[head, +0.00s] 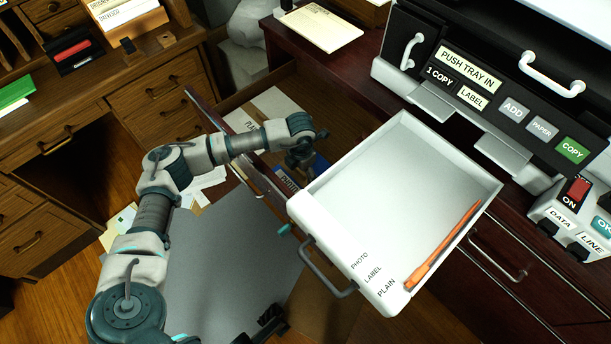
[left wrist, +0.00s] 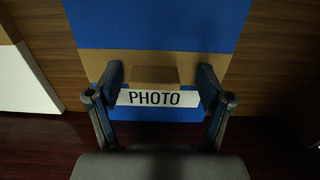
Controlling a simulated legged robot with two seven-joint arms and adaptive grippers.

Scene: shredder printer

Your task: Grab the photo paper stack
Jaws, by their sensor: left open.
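The photo paper stack (left wrist: 185,25) is blue with a brown band and a white label reading PHOTO. In the left wrist view it fills the middle. A brown block or tab (left wrist: 155,76) stands out from the band just above the label. My left gripper (left wrist: 160,74) is open, with one finger on each side of this tab. I cannot tell whether the fingers touch it. In the head view my left gripper (head: 303,158) hangs over the stack's blue end (head: 290,182), hiding part of it.
A white tray (head: 335,222) marked PHOTO, LABEL and PLAIN is pulled out right of my left gripper, with an orange pencil (head: 443,245) in it. A pale pack (head: 262,108) lies beyond the gripper. The copier (head: 480,85) stands upper right, a wooden desk (head: 150,75) upper left.

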